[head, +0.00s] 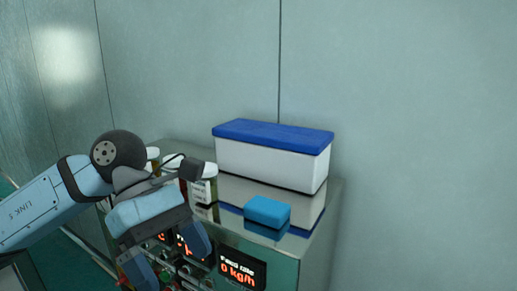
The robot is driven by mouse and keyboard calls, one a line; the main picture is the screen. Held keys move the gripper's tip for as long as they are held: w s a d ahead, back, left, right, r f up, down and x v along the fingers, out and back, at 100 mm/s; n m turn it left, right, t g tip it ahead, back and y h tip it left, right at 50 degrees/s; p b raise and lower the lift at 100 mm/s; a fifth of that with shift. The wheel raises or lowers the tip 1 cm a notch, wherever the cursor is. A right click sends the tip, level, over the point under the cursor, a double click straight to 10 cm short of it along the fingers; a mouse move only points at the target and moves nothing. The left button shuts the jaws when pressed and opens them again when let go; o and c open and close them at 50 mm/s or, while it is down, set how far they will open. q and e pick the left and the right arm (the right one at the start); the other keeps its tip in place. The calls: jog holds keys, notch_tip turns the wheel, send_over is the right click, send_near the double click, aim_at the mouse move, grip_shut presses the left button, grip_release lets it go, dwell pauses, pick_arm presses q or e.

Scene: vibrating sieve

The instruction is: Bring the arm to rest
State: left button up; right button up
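My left arm comes in from the left, and its gripper (168,257) hangs in front of the cabinet's front panel. Its two fingers are spread apart, and nothing shows held between them. The gripper hides part of the panel and of the jars behind it. My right gripper is not in view.
A shiny metal cabinet (318,222) carries a white box with a blue lid (272,150), a small blue block (267,211) and white-lidded jars (203,187), partly hidden. A lit display (241,270) reads 0 kg/h. Walls stand close behind; the right side is clear.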

pick_arm(q)
jog(key=d+f+n+g+h, duration=0.25)
jog(key=d+n+h, duration=0.35)
jog(key=n+h, duration=0.5)
jog(key=w+a+f+n+t, duration=0.35)
jog(key=f+n+t, duration=0.35)
jog(key=n+t, duration=0.6)
jog(key=w+a+f+n+t, duration=0.2)
jog(key=w+f+n+t, duration=0.3)
jog(key=n+t, duration=0.75)
jog(key=s+a+f+n+y, duration=0.25)
jog(key=f+n+y, duration=0.25)
jog(key=f+n, duration=0.3)
jog(key=s+a+f+n+y, duration=0.25)
jog(key=f+n+y, duration=0.3)
jog(key=f, duration=0.45)
jog(key=s+a+f+n+g+y, duration=0.4)
jog(key=s+f+n+g, duration=0.2)
jog(key=s+f, duration=0.6)
notch_tip(320, 180, down, 4)
jog(key=shift+s+a+f+g, duration=0.1)
jog(key=shift+s+a+g, duration=0.1)
jog(key=shift+s+g, duration=0.2)
